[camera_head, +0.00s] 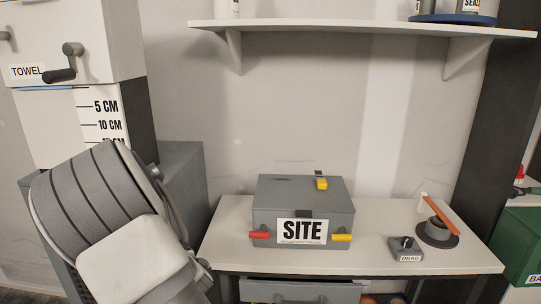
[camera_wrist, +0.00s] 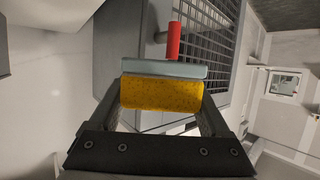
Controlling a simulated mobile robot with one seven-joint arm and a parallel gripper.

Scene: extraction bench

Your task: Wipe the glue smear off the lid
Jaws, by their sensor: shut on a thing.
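My gripper (camera_wrist: 160,118) is shut on a yellow sponge (camera_wrist: 161,94) with a grey backing strip (camera_wrist: 165,69), seen in the wrist view between the fingers. The gripper itself does not show in the head view. A grey box (camera_head: 265,222) labelled SITE stands on the bench, and its flat lid (camera_head: 290,193) is closed. A small dark mark (camera_head: 283,179) lies near the lid's back edge; it may be the glue smear. The sponge is apart from this lid.
A DRAG knob unit (camera_head: 407,250) and a round dark base (camera_head: 437,234) with an orange bar stand right on the bench (camera_head: 375,215). A shelf (camera_head: 350,27) hangs above. A red handle (camera_wrist: 174,40) is behind the sponge.

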